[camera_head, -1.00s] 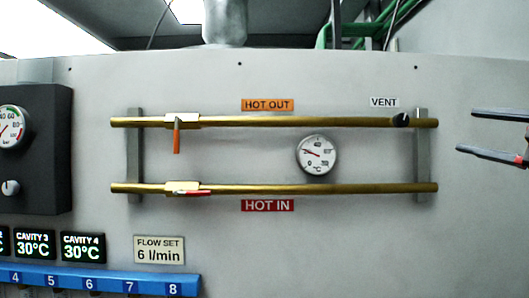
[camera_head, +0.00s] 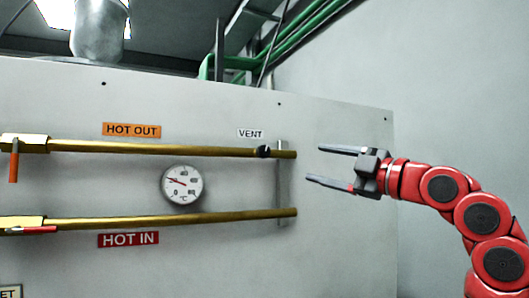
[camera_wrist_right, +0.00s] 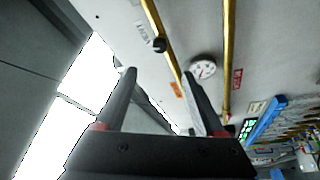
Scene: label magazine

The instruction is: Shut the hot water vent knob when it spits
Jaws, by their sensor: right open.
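The black vent knob (camera_head: 263,152) sits near the right end of the upper brass pipe (camera_head: 190,149), below the VENT label (camera_head: 250,134). I see no water or spray at it. My right gripper (camera_head: 313,165) is open and empty, to the right of the knob and apart from it, fingers pointing left. In the right wrist view the knob (camera_wrist_right: 159,45) shows beyond the open fingers (camera_wrist_right: 160,85). My left gripper is not in view.
The lower brass pipe (camera_head: 180,218) runs below, with a round gauge (camera_head: 182,185) between the pipes. A valve with an orange handle (camera_head: 14,166) is on the upper pipe, one with a red handle (camera_head: 40,230) on the lower. A grey bracket (camera_head: 282,185) holds the pipes' right ends.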

